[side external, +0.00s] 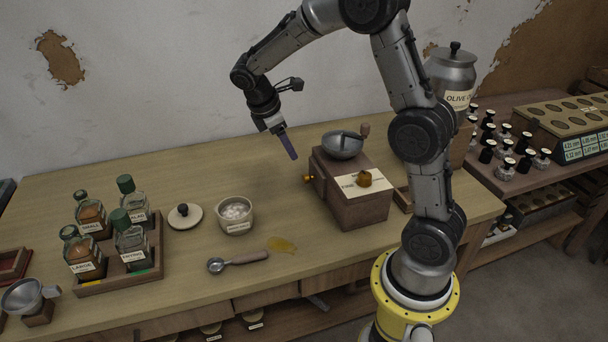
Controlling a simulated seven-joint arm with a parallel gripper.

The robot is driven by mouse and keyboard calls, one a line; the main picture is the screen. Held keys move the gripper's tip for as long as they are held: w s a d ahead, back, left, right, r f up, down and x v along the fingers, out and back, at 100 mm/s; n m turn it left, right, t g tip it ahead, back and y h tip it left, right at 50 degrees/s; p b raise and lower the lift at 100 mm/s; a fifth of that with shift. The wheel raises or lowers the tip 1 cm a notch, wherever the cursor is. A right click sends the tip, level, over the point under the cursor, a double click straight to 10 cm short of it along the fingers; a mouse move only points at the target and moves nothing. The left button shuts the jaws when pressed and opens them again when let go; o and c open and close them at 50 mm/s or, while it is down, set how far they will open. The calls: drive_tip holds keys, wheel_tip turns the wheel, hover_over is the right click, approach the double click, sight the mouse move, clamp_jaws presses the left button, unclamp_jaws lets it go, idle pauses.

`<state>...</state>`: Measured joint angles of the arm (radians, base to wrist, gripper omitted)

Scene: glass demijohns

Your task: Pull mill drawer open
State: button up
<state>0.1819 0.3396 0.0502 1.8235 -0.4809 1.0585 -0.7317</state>
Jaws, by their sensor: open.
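The mill (352,207) is a dark wooden box on the table, with a metal bowl (343,147) and a crank with a wooden grip (365,131) on top. A small brass knob (309,178) sticks out from its left side; the drawer front around it is turned mostly from view, and I see no gap there. My gripper (292,156) is above the table, up and to the left of the knob. Its fingers point down and slightly right. It is open, holds nothing visible and appears apart from the mill.
A labelled white pot (235,214), its lid (185,216), a scoop (238,262) and a yellow-brown spill (282,245) lie left of the mill. A tray (121,284) of several bottles stands farther left. An olive oil can (452,82) stands behind my arm. The back-left tabletop is clear.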

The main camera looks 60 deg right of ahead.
sight(305, 176)
drive_tip(key=x, duration=1.4)
clamp_jaws()
drive_tip(key=shift+r, duration=0.1)
idle(1.0)
